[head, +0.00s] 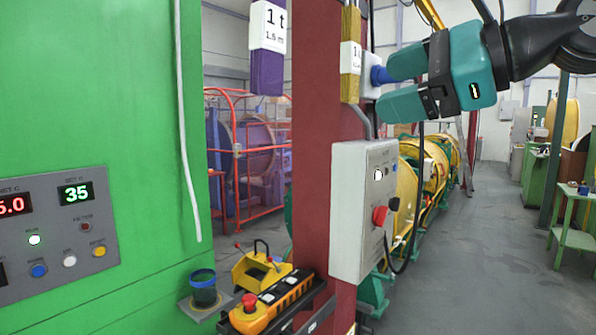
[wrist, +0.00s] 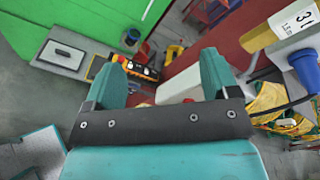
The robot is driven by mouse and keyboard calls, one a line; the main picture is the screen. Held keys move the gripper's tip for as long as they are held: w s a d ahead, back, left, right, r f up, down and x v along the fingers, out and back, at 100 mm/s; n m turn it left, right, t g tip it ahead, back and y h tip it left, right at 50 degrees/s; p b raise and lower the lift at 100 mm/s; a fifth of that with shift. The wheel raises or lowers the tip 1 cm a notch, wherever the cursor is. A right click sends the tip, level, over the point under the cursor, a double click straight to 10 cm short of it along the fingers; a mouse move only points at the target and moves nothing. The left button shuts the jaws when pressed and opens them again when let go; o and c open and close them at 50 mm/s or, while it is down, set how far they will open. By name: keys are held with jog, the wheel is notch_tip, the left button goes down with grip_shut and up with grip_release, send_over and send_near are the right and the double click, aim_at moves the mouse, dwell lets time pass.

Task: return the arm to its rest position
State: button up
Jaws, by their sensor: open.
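My gripper (head: 388,88) is at the upper right of the head view, raised in front of the red column (head: 325,130). Its teal fingers point left and stand apart. In the wrist view my gripper (wrist: 160,68) also shows spread fingers with nothing held between them. A blue round plug or socket (head: 379,76) on a light box on the column appears close by the upper finger in the head view. In the wrist view the blue part (wrist: 304,70) lies right of the fingers, outside them. My dark arm runs off to the upper right.
A grey control box (head: 350,220) with a red button hangs on the column below my gripper. A yellow sling (head: 351,60) and a purple sling (head: 267,50) hang nearby. A pendant (head: 270,303) lies lower down.

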jog(key=s+f+n+g+h+b, duration=0.1)
jog(key=s+f+n+g+h, duration=0.1)
jog(key=s+f+n, duration=0.3)
jog(key=s+d+f+n+g+h+b, duration=0.1)
jog(key=s+f+n+g+h, duration=0.2)
jog(key=s+f+n, duration=0.3)
jog(key=s+d+f+n+g+h+b, duration=0.1)
jog(key=s+f+n+g, duration=0.3)
jog(key=f+n, duration=0.9)
notch_tip(320, 180, down, 10)
jog(key=shift+s+f+n+g+h+b, duration=0.1)
jog(key=shift+s+n+g+h+b, duration=0.25)
jog(key=shift+s+h, duration=0.6)
jog(key=shift+s, duration=0.1)
